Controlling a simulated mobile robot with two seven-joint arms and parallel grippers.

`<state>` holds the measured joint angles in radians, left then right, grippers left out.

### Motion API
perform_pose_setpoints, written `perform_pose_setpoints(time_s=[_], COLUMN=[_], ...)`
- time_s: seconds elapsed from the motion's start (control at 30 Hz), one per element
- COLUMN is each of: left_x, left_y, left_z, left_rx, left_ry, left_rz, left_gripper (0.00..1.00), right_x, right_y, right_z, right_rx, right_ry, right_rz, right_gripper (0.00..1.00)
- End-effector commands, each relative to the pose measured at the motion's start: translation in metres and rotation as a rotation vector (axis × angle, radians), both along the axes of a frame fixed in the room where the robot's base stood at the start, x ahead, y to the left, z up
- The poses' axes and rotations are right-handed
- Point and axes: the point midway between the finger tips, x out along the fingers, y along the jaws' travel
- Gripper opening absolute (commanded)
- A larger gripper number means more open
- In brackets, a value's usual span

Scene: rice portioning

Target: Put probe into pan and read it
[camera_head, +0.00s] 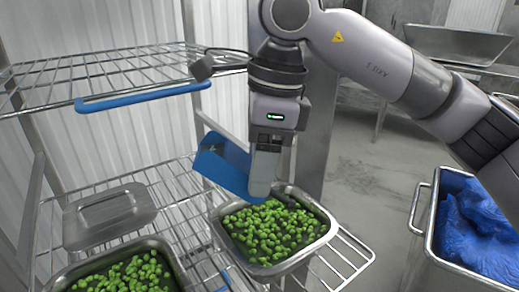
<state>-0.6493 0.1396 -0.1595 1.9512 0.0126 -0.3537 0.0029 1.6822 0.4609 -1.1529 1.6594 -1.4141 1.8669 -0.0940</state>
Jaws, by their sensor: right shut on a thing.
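My right gripper (262,190) comes down from the upper right and points down. It is shut on a blue device (222,168) with a dark patch near its upper end; I take this for the probe. Its thin tip cannot be made out. The gripper and device are over the back left edge of a steel pan (329,230) filled with green peas or similar vegetables (272,232). I cannot tell whether the probe touches the food. My left gripper is not in view.
A second pan (172,252) of the same green food is at the lower left. A steel lid (108,214) with a handle lies on the wire shelf (180,190). An upper wire shelf (105,68) has a blue front bar. A bin with blue bags (478,228) stands right.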

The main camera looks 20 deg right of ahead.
Motion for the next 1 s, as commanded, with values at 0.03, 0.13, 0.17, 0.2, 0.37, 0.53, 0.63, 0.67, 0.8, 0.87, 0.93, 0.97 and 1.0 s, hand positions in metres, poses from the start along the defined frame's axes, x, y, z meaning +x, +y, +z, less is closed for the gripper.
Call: perform_pose_setpoints(time_s=[0.03, 0.13, 0.17, 0.2, 0.37, 0.53, 0.63, 0.67, 0.8, 0.87, 0.93, 0.97, 1.0], left_x=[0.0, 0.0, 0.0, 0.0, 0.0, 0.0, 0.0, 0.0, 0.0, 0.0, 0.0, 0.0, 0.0], left_y=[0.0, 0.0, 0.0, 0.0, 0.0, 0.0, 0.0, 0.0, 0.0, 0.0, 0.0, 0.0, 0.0], left_z=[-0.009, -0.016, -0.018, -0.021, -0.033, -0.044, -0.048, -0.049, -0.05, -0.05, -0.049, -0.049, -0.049], left_rx=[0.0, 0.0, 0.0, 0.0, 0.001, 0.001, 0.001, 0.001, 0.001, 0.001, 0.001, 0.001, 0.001], left_ry=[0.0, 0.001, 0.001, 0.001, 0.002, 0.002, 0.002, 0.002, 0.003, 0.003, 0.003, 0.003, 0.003], left_rz=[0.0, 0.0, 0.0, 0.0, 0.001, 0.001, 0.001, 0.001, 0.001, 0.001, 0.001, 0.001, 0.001], left_gripper=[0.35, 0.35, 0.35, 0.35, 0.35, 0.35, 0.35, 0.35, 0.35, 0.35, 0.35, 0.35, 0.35], right_x=[0.0, 0.0, 0.0, 0.0, 0.0, 0.0, 0.0, 0.0, 0.0, 0.0, 0.0, 0.0, 0.0], right_y=[0.0, 0.0, 0.0, 0.0, 0.0, 0.0, 0.0, 0.0, 0.0, 0.0, 0.0, 0.0, 0.0], right_z=[-0.01, -0.02, -0.023, -0.027, -0.043, -0.059, -0.065, -0.066, -0.069, -0.069, -0.068, -0.068, -0.068], right_rx=[0.0, 0.001, 0.001, 0.002, 0.002, 0.001, 0.001, 0.001, 0.001, 0.002, 0.002, 0.002, 0.002], right_ry=[0.0, 0.0, 0.0, 0.0, -0.001, 0.0, 0.0, 0.0, -0.001, -0.002, -0.002, -0.002, -0.001], right_rz=[0.0, 0.0, 0.0, 0.0, 0.001, 0.001, 0.001, 0.001, 0.001, 0.001, 0.001, 0.001, 0.001], right_gripper=[0.12, 0.12, 0.12, 0.12, 0.12, 0.12, 0.12, 0.12, 0.12, 0.12, 0.12, 0.12, 0.12])
